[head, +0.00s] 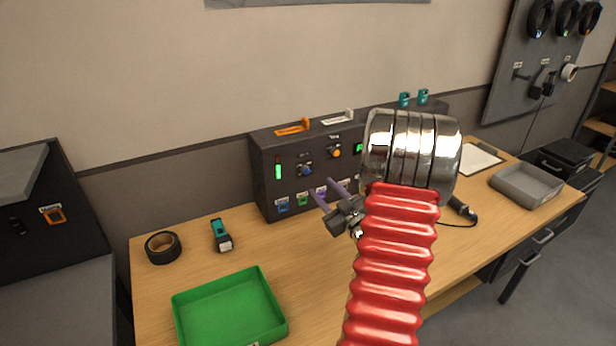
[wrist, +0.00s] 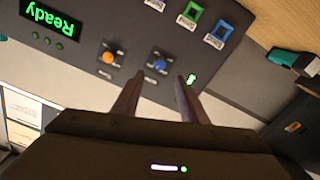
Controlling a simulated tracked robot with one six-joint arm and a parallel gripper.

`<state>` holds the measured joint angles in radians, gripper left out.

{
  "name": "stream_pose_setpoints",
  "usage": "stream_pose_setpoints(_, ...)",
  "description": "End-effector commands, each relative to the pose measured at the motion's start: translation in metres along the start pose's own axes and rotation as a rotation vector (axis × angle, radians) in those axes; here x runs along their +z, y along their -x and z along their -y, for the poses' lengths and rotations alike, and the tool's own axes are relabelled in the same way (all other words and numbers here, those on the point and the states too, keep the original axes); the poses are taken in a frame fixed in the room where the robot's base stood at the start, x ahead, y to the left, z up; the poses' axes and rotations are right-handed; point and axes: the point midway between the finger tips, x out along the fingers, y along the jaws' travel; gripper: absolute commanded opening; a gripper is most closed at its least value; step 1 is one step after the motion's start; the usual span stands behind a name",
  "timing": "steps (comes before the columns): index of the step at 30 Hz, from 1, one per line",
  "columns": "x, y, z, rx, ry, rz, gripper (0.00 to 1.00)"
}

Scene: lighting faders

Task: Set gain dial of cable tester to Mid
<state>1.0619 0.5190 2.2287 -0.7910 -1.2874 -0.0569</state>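The cable tester (head: 262,180) is a dark box at the back of the wooden bench. It has a blue dial (head: 305,169) and an orange dial (head: 335,151); their small labels are too blurred to read, so I cannot tell which is gain. My gripper (head: 325,190) is in front of the panel, fingers parted and empty. The wrist view is turned over: the blue dial (wrist: 158,62) lies just beyond and between my open fingertips (wrist: 160,78), apparently untouched. The orange dial (wrist: 110,56) is left of them. My arm hides the tester's right part in the head view.
Blue, green and purple ports line the panel's lower edge, and a green light bar (head: 278,172) is at its left. A lit "Ready" display (wrist: 52,22) shows. A green tray (head: 230,310), black tape (head: 163,247) and teal tool (head: 221,234) are on the bench.

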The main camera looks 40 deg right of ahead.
Motion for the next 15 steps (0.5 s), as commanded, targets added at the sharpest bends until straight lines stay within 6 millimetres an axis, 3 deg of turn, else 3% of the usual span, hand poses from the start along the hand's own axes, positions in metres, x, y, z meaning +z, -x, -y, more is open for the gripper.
stream_pose_setpoints(15, 0.000, -0.079, 0.002, -0.003, -0.001, 0.000, 0.39)
